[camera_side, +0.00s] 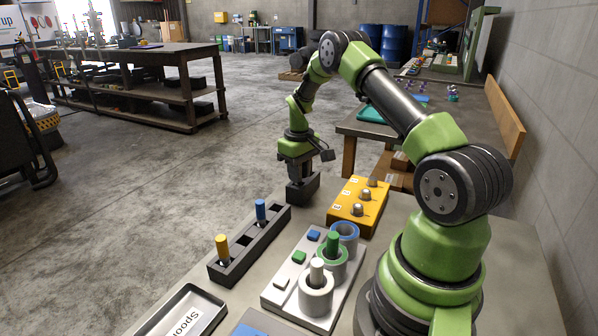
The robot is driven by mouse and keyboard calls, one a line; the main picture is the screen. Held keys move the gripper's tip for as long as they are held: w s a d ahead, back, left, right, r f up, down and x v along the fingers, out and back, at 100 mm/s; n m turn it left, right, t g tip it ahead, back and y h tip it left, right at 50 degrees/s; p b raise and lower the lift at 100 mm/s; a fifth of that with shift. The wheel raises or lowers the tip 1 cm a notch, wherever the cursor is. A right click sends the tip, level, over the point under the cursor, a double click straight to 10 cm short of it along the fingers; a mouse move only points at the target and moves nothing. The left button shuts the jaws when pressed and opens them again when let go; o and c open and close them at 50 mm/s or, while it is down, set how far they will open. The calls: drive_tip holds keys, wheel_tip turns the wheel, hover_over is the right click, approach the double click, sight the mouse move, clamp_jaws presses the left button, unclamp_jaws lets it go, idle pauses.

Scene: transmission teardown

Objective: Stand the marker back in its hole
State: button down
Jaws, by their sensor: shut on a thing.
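My gripper (302,186) points down at the far end of the long dark rack (232,274). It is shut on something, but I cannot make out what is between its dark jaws. A yellow peg (222,247) stands upright in the near end of the rack. A blue peg (260,210) stands upright farther along it, with a dark empty opening between them. A white peg (317,272) and a green peg (333,243) stand upright inside rings on a pale board. I cannot tell which of these, if any, is the marker.
The pale board (274,300) also carries a blue ring (346,231) and small coloured blocks. A yellow-orange box (343,213) with several metal knobs sits behind it, right of my gripper. A labelled dark tray (163,323) lies at the front left.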

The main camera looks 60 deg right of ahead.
drive_tip(key=shift+f, duration=0.1)
drive_tip(key=c, duration=1.1)
unclamp_jaws()
drive_tip(key=shift+o, duration=0.2)
wheel_tip(320, 180, up, 13)
drive_tip(key=shift+a+f, duration=0.15)
drive_tip(key=shift+f, duration=0.05)
drive_tip(key=s+a+r+t, duration=0.1)
drive_tip(key=a+r+t, duration=0.1)
drive_tip(key=a+r, duration=0.85)
drive_tip(key=s+a+r+m+t+y, duration=0.1)
drive_tip(key=s+a+t, duration=0.4)
drive_tip(key=s+a, duration=1.1)
drive_tip(key=shift+s+r+y, duration=0.25)
drive_tip(key=shift+r+y, duration=0.25)
drive_tip(key=shift+r, duration=0.05)
